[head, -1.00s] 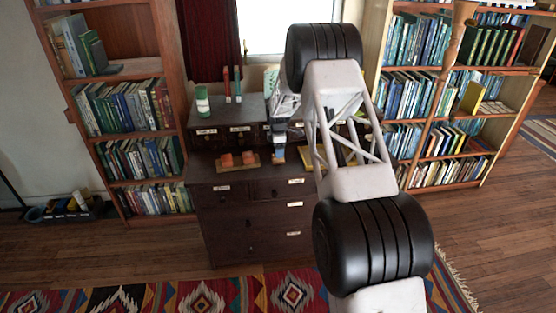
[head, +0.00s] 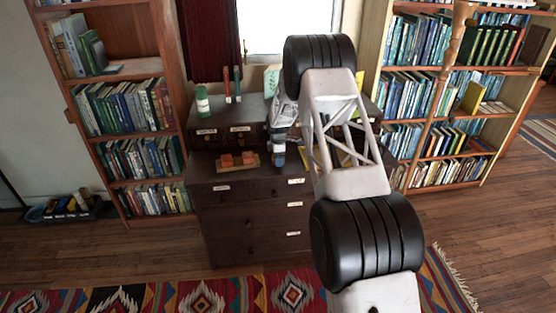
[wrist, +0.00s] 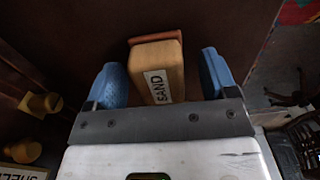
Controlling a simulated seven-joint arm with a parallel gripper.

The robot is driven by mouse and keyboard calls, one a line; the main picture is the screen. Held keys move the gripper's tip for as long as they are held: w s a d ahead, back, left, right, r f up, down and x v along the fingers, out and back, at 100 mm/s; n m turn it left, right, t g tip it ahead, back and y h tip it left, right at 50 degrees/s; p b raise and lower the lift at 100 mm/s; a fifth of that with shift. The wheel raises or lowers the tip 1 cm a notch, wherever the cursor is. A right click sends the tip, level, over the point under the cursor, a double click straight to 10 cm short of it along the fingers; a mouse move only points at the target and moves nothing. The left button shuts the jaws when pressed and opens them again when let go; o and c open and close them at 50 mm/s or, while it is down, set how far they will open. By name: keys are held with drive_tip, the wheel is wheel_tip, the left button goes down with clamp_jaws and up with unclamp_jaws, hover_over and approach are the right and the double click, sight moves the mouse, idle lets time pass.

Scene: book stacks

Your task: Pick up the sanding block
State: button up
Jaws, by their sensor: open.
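The sanding block (wrist: 160,62) shows in the wrist view as a tan block with a white "SAND" label and a reddish-brown layer along its far edge. My gripper (wrist: 161,72) is open, with one blue fingertip on each side of the block. Gaps show between the block and both fingers, wider on the right. In the head view my gripper (head: 279,158) points down over the lower top of the dark cabinet (head: 225,177). The block cannot be made out clearly there, near the fingertips.
A wooden tray (head: 226,168) with orange pieces lies left of my gripper. A green-and-white canister (head: 202,100) stands on the upper ledge. Yellow knobbed pieces (wrist: 40,103) lie at the left in the wrist view. Bookshelves (head: 130,120) flank the cabinet.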

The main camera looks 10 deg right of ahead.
drive_tip(key=c, duration=1.1)
drive_tip(key=shift+r, duration=0.15)
drive_tip(key=shift+r, duration=0.7)
wheel_tip(320, 180, up, 2)
drive_tip(key=shift+r, duration=0.1)
drive_tip(key=s+r, duration=0.1)
drive_tip(key=s, duration=1.5)
drive_tip(key=shift+d, duration=0.2)
drive_tip(key=shift+r, duration=0.1)
